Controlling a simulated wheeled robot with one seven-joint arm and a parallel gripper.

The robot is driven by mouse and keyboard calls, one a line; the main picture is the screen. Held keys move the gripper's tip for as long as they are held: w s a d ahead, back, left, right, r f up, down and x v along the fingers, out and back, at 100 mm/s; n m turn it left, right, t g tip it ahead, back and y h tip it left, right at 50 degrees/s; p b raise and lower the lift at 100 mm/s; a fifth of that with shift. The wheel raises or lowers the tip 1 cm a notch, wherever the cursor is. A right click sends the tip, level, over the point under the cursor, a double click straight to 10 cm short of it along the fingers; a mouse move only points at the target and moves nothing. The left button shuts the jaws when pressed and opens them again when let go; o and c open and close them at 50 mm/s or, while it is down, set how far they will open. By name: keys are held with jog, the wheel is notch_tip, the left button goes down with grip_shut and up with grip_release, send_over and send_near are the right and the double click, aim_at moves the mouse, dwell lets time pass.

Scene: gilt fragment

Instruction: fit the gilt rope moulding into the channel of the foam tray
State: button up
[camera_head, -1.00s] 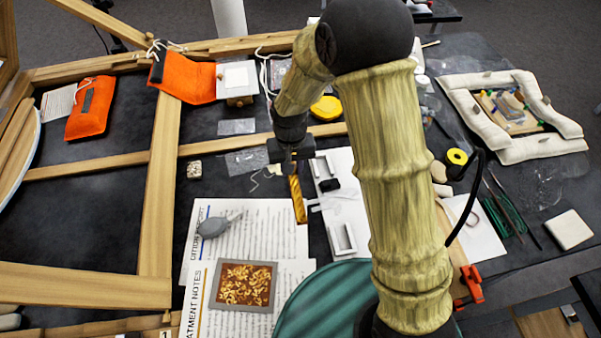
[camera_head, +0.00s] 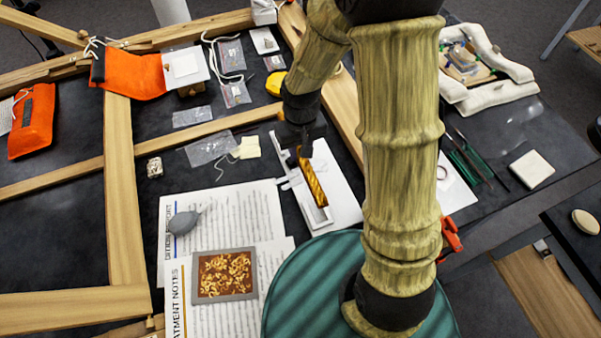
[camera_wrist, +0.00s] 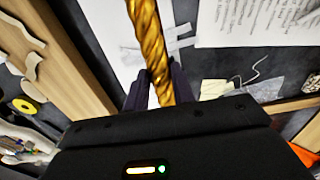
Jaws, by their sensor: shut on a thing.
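The gilt rope moulding (camera_head: 313,185) is a twisted golden strip. My gripper (camera_head: 303,152) is shut on its far end, and the strip runs from the fingers toward the front. The white foam tray (camera_head: 342,200) lies under it, with its raised channel end (camera_head: 320,217) at the moulding's near end. The moulding looks roughly lined up with the channel; I cannot tell whether it is touching the tray or just above it. In the wrist view, the moulding (camera_wrist: 146,35) rises from between the dark fingers, over the white tray (camera_wrist: 108,30).
Wooden frame bars (camera_head: 122,200) cross the dark table. A teal round surface (camera_head: 300,300) is in front; a red clamp (camera_head: 450,235) is at right.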

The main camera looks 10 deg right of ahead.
send_over(300, 176)
notch_tip(300, 176, down, 5)
jog(key=shift+f, duration=0.1)
jog(key=shift+f+p, duration=0.35)
jog(key=shift+f, duration=1.75)
jog(key=shift+f, duration=0.15)
jog(key=o, duration=1)
notch_tip(300, 176, up, 12)
jog(key=shift+s+d+r, duration=0.1)
jog(key=shift+s+r, duration=0.05)
jog(key=shift+r, duration=0.05)
